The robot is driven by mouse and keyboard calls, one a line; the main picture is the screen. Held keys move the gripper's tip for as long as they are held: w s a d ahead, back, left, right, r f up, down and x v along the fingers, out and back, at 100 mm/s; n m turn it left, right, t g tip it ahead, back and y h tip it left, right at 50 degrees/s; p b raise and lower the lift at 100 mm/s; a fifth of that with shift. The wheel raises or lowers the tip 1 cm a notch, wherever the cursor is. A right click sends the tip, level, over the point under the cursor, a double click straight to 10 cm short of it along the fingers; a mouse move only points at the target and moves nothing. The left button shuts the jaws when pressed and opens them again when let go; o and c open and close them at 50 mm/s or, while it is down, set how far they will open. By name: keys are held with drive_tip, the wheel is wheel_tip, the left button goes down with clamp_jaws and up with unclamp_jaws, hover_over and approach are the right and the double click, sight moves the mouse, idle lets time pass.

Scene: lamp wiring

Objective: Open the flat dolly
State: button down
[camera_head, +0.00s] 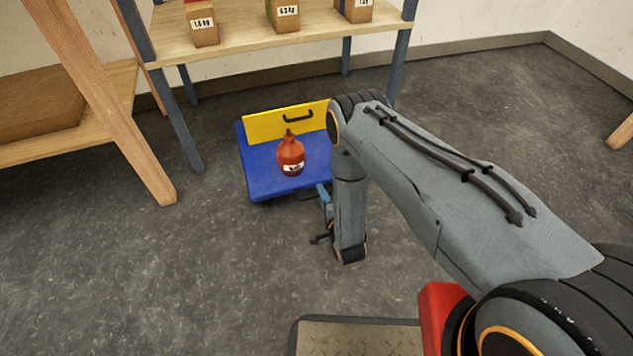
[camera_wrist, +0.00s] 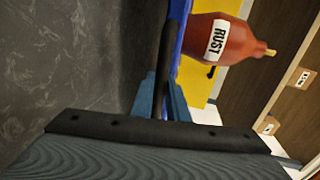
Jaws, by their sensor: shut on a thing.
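The flat dolly has a blue deck (camera_head: 262,178) low on the floor and a yellow panel (camera_head: 265,125) with a black handle (camera_head: 298,117) along its far side. A red-brown bottle (camera_head: 290,158) stands on the deck; in the wrist view its label reads RUST (camera_wrist: 217,40). My gripper (camera_head: 325,192) is at the deck's near right edge. In the wrist view my gripper (camera_wrist: 162,95) has its blue fingers on both sides of a dark bar along the blue deck's edge, shut on it. My arm hides the dolly's right end.
A wooden shelf (camera_head: 250,38) with several labelled boxes stands behind the dolly. A shelf leg (camera_head: 182,125) is close on the left, beside a wooden table leg (camera_head: 125,140). The grey floor in front (camera_head: 190,270) is clear.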

drive_tip(key=shift+s+d+p, duration=0.25)
drive_tip(key=shift+s+p, duration=0.2)
drive_tip(key=shift+s, duration=0.65)
drive_tip(key=c, duration=1.8)
unclamp_jaws()
drive_tip(key=shift+o, duration=0.3)
drive_tip(key=shift+d, duration=0.1)
drive_tip(key=p+v, duration=0.3)
drive_tip(key=v, duration=0.4)
drive_tip(key=shift+s+d, duration=0.15)
drive_tip(key=shift+s, duration=0.2)
